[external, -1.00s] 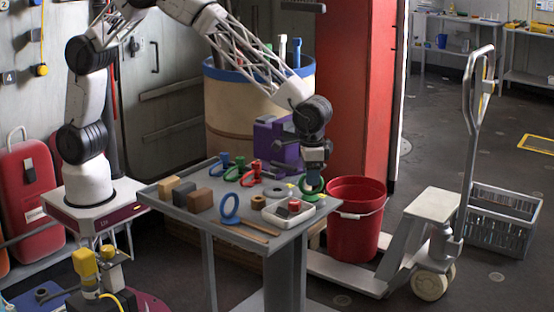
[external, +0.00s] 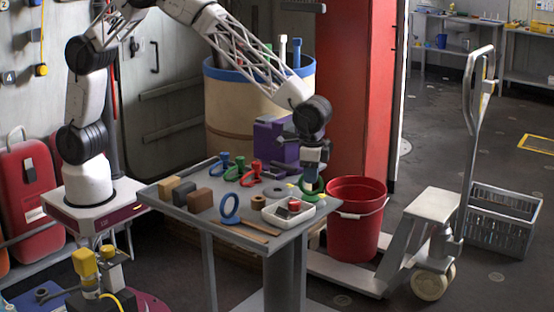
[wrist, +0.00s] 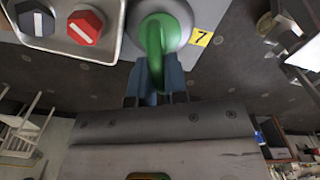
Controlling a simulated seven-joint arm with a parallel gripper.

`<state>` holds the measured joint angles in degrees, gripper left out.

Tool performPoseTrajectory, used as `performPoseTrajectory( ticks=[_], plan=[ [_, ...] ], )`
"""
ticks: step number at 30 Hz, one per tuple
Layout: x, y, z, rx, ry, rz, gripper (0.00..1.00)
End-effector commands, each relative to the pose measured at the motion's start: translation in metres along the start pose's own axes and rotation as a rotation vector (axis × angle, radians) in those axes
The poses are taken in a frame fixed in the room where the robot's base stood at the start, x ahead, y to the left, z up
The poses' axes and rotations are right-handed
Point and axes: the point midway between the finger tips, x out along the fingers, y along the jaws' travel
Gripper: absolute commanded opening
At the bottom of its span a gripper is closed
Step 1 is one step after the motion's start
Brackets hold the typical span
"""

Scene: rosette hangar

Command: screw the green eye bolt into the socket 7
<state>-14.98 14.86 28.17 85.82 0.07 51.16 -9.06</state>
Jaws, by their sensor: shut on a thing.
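The green eye bolt (external: 312,190) stands upright near the right corner of the grey table, its ring on top. In the wrist view its ring (wrist: 156,38) is seen from above, over a round grey socket (wrist: 178,30) beside a yellow label marked 7 (wrist: 200,38). My gripper (external: 313,174) points down from above and is shut on the ring; its blue fingers (wrist: 157,78) show on both sides of it. The bolt's shank and thread are hidden, so I cannot tell how deep it sits.
A white tray (external: 270,216) with hexagonal pieces lies close beside the socket. Blue (external: 222,170), green (external: 236,170) and red (external: 251,175) eye bolts are at the table's back. A blue ring (external: 230,208) stands at the front. A red bucket (external: 357,225) is right of the table.

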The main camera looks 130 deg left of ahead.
Motion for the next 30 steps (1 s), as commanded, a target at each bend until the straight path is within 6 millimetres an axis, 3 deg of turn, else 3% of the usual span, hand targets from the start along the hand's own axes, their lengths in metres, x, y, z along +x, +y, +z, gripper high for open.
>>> performPoseTrajectory(
  ticks=[19, 30],
  plan=[
    [0.0006, 0.0003, 0.0001, 0.493, 0.001, 0.000, 0.00],
    [0.0006, 0.0003, 0.0001, 0.549, 0.001, 0.000, 0.00]
  ],
)
